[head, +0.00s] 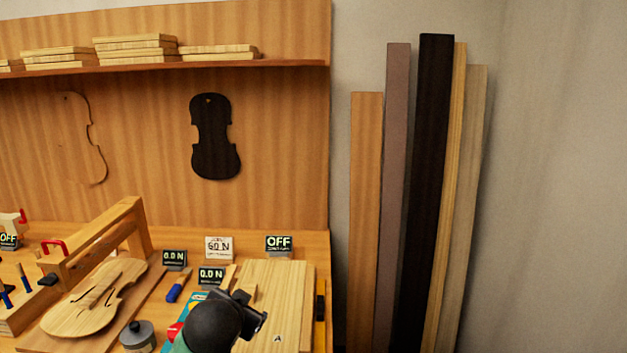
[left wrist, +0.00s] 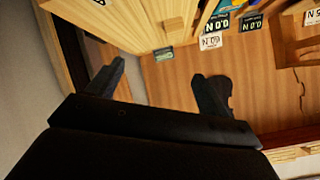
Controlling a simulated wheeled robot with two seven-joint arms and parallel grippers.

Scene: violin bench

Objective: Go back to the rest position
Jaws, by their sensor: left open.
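My left gripper (head: 254,309) shows in the head view at the bottom, above the right part of the bench, next to a pale board (head: 280,290) marked A. In the left wrist view its two dark fingers (left wrist: 158,88) stand wide apart with nothing between them. That view is turned over: the bench top is at the top and the wooden back panel (left wrist: 170,80) below. The dark round wrist hides part of the bench in the head view. My right gripper is in neither view.
A violin body (head: 85,305) lies at the left by a wooden arch (head: 98,243). A grey pot (head: 138,337), blue-handled tool (head: 178,287) and small display signs (head: 212,275) stand nearby. A shelf (head: 290,64) crosses the back panel. Tall planks (head: 420,190) lean at the right.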

